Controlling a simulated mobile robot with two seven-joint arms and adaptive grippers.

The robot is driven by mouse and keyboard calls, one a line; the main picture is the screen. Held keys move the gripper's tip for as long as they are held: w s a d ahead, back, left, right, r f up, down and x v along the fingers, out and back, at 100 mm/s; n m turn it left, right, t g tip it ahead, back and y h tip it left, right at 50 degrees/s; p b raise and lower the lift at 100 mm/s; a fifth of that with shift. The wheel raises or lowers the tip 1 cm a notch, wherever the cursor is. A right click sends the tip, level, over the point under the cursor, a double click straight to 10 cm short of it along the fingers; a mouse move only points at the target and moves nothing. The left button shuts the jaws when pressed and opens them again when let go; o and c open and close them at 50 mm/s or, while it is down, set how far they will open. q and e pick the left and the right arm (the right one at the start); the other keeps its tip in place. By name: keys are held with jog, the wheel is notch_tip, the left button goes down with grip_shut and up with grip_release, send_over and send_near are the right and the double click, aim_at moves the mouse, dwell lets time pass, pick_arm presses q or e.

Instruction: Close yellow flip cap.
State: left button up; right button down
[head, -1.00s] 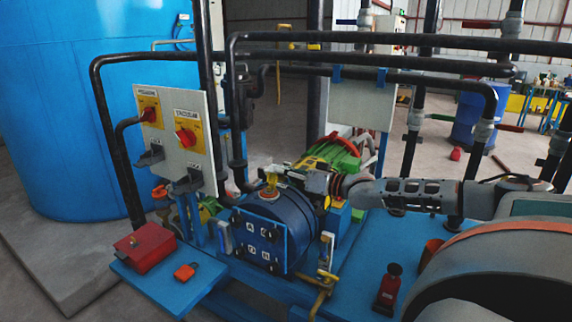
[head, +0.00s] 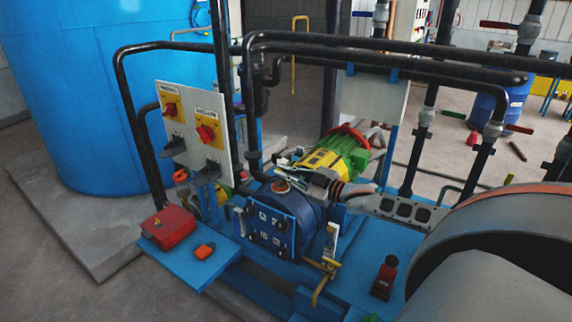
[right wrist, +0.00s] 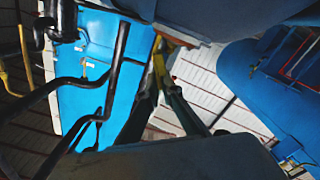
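In the head view, a round port with an orange-brown centre (head: 282,186) is on top of the blue pump body (head: 300,208). No upright yellow cap shows above it now. My right gripper (head: 298,178) is beside the port, reaching in from the right. In the right wrist view its two dark fingers (right wrist: 159,88) converge until their tips look close together. A narrow yellow piece (right wrist: 159,62) shows at the tips. I cannot tell whether it is the flip cap or whether it is touched. My left gripper is not in view.
Black pipes (head: 380,48) cross above the pump. A control panel (head: 190,130) stands left of it, and a green and yellow motor (head: 340,152) is behind. A red box (head: 168,226) and an orange padlock (head: 204,250) lie on the blue shelf. A red bottle (head: 386,277) stands at right.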

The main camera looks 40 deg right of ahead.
aim_at(279, 194)
jog(key=shift+a+f+n, duration=0.1)
jog(key=shift+a+n, duration=0.1)
jog(key=shift+n, duration=0.3)
jog(key=shift+s+a+f+n, duration=0.15)
jog(key=shift+a+f+n, duration=0.15)
jog(key=shift+n, duration=0.6)
jog(key=shift+a+f+n, duration=0.25)
jog(key=shift+n, duration=0.65)
jog(key=shift+s+a+f+n, duration=0.15)
jog(key=shift+f+n, duration=0.15)
jog(key=shift+n, duration=0.6)
jog(key=shift+a+f+n+b, duration=0.2)
jog(key=shift+f+n+b, duration=0.3)
jog(key=shift+n, duration=0.7)
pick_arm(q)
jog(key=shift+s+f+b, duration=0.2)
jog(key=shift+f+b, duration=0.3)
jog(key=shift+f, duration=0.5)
pick_arm(e)
jog(key=shift+f+n, duration=0.4)
jog(key=shift+n, duration=0.8)
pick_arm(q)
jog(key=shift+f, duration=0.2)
pick_arm(e)
jog(key=shift+a, duration=0.1)
